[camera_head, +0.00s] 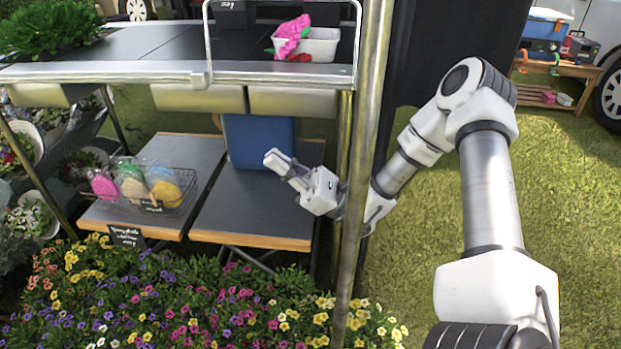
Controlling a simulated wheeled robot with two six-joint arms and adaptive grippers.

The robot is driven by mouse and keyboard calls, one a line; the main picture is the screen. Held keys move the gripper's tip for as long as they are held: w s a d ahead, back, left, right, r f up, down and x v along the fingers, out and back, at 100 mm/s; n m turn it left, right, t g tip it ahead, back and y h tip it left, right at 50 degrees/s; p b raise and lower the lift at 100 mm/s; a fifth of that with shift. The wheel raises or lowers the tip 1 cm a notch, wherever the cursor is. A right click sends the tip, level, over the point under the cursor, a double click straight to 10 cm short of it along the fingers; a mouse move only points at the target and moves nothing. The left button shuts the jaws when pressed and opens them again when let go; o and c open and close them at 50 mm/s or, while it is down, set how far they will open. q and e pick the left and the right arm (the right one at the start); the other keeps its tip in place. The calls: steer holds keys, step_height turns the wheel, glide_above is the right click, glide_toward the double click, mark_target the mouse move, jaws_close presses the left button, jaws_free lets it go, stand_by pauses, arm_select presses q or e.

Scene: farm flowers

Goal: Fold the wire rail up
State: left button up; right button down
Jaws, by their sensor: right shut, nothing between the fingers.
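The wire rail (207,40) is a thin pale metal loop at the front edge of the upper table, at the top of the picture. Its two side wires run upward in the picture from the table edge, and its top bar is near the upper picture border. My right gripper (277,162) is shut and empty. It is below the upper table, in front of a blue box, apart from the rail. My right forearm passes behind a metal post. My left gripper is not in view.
The metal post (362,150) stands upright across my right arm. The upper table (130,72) holds a white tub (318,46) and a plant. Below are dark tables (255,215), a blue box (258,140) and a wire basket (180,205). Flowers (190,310) fill the front; grass is open at right.

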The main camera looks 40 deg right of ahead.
steer(key=v, duration=0.6)
steer(key=shift+d, duration=0.2)
steer(key=shift+s, duration=0.1)
